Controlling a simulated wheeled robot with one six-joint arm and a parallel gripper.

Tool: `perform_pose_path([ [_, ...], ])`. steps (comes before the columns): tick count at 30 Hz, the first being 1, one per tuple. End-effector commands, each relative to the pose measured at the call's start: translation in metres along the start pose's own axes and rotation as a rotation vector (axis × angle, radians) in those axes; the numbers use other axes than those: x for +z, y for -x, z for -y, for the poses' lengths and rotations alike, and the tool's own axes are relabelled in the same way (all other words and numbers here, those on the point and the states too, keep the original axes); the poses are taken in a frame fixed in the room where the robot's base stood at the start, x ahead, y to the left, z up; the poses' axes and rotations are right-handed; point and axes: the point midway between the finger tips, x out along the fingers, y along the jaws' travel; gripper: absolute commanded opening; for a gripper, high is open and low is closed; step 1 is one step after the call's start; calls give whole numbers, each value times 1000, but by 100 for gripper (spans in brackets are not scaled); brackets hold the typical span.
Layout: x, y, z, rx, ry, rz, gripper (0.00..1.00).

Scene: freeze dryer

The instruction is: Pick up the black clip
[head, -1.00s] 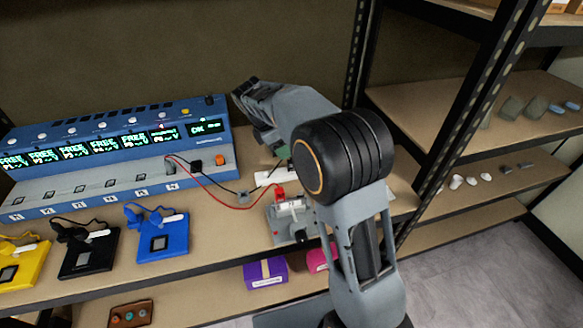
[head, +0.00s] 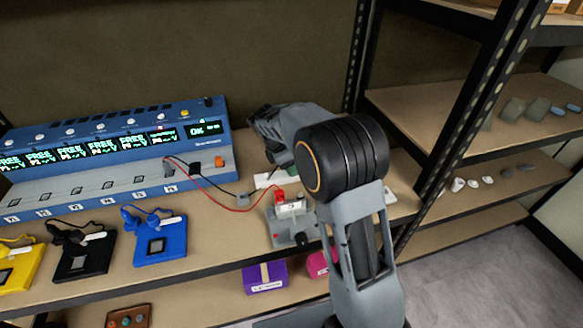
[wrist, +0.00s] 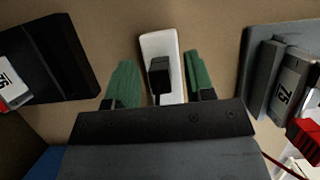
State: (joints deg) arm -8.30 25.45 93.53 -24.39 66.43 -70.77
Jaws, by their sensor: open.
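A small black block (wrist: 159,75), which looks like the black clip, lies on a white strip (wrist: 153,44) in the wrist view. My gripper (wrist: 160,62) is open, with one green finger on each side of the block and gaps between them. I cannot tell how high the fingers are above the shelf. In the head view the white strip (head: 266,181) lies on the shelf below my gripper, and the block is not clearly visible there.
A blue device (head: 105,165) with several displays stands at the left. Yellow (head: 15,266), black (head: 84,260) and blue (head: 160,246) pads lie in front of it. A dark block (wrist: 55,65) and a grey unit (wrist: 267,70) flank my fingers. A rack post (head: 362,60) stands behind my arm.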

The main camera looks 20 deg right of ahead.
Motion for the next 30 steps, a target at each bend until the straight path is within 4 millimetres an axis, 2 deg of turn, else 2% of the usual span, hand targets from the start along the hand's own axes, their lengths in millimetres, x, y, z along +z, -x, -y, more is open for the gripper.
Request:
perform_pose_path([
  [2,0,0,0,0,0,0,49],
  [18,0,0,0,0,0,0,0],
  [30,3,7,0,0,-1,0,0],
])
